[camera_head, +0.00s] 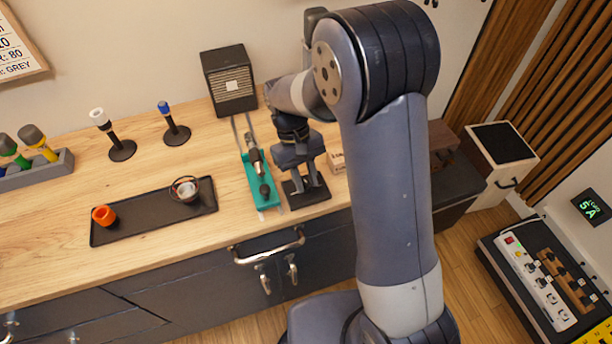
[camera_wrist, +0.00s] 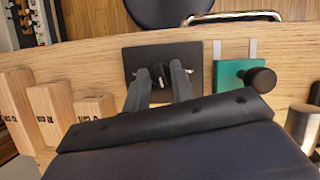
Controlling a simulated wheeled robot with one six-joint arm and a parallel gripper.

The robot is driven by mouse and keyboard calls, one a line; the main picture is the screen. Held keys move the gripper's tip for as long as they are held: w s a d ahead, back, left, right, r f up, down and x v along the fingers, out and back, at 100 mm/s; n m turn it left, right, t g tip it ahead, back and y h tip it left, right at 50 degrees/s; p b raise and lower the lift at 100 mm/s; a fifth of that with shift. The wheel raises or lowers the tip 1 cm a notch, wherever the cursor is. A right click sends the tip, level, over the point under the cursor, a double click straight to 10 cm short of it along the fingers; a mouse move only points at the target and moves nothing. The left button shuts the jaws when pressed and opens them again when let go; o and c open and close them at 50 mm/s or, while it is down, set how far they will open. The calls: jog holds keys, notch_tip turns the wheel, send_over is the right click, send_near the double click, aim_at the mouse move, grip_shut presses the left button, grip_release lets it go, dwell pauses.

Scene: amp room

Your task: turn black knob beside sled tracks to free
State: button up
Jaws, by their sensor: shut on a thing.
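A black square base plate (camera_head: 312,198) lies on the counter just right of the sled tracks; the wrist view shows it from above (camera_wrist: 132,60). The black knob (camera_wrist: 160,75) stands on this plate, mostly hidden by the fingers. My gripper (camera_head: 306,182) points down over the plate, its fingers shut on the knob; they also show in the wrist view (camera_wrist: 159,72). The teal sled (camera_head: 250,172) sits on two pale metal tracks (camera_head: 237,133) beside the plate. A round black handle (camera_wrist: 262,80) is on the sled. The knob's pointer and any markings cannot be made out.
A black speaker-like box (camera_head: 229,80) stands behind the tracks. Wooden blocks (camera_wrist: 48,112) stand close on the plate's other side. A drawer handle (camera_head: 268,247) juts from the counter front.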

jog(key=n+t+h, duration=0.1)
jog(key=n, duration=0.3)
jog(key=shift+a+n, duration=0.15)
jog(key=shift+n, duration=0.25)
jog(key=n+t+h, duration=0.1)
jog(key=n, duration=0.2)
jog(key=shift+s+n, duration=0.15)
jog(key=shift+n, duration=0.15)
jog(key=n+t, duration=0.1)
jog(key=n, duration=0.2)
jog(key=shift+s+n+t, duration=0.1)
jog(key=shift+n+t, duration=0.2)
jog(key=shift+t, duration=0.1)
jog(key=shift+s+n+t, duration=0.1)
jog(key=shift+n+t, duration=0.6)
jog(key=shift+n, duration=1.1)
jog(key=o, duration=0.9)
jog(key=shift+o, duration=0.2)
